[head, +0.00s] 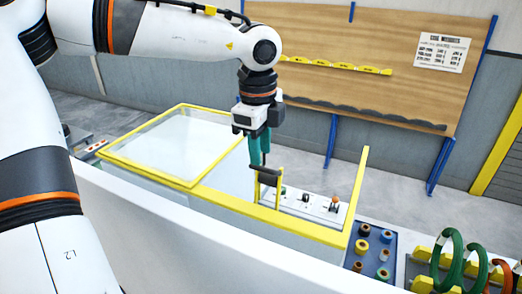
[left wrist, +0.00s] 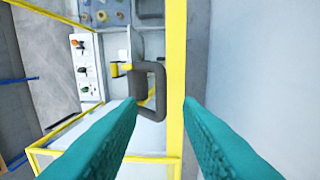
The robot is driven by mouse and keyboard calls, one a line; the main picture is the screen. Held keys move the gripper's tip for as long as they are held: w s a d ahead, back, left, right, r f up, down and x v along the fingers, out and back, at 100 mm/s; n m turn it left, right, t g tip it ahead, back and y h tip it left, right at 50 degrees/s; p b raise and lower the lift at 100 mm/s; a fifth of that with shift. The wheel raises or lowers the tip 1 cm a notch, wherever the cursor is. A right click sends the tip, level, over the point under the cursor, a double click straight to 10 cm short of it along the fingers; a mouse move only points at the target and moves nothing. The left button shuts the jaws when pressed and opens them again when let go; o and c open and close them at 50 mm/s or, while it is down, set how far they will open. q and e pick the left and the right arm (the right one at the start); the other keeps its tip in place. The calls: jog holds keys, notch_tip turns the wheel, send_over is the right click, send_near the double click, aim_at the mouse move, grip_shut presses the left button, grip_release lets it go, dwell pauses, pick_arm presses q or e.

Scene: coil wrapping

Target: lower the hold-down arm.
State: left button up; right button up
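My left gripper (head: 259,158) points down above the machine's yellow-edged guard, its teal fingers apart. A dark grey loop handle (head: 268,173) is just below the fingertips in the head view. In the left wrist view the handle (left wrist: 160,88) lies at the tips of the open fingers (left wrist: 161,103), beside a yellow rail (left wrist: 176,60); I cannot tell whether they touch it. A short yellow piece (left wrist: 121,69) lies by the handle. I cannot tell for sure which part is the hold-down arm. My right gripper is not in view.
A clear guard panel (head: 181,143) with yellow edges lies left of the gripper. A blue tray of spools (head: 390,240) and green coils (head: 447,255) stand at right. A yellow post (head: 358,190) rises at the right corner.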

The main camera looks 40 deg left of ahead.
aim_at(261, 167)
pick_arm(q)
notch_tip(261, 167, down, 2)
jog(key=shift+w+f+p, duration=0.1)
jog(key=shift+w+p, duration=0.05)
jog(key=shift+p, duration=0.15)
jog(key=shift+f, duration=0.45)
grip_shut()
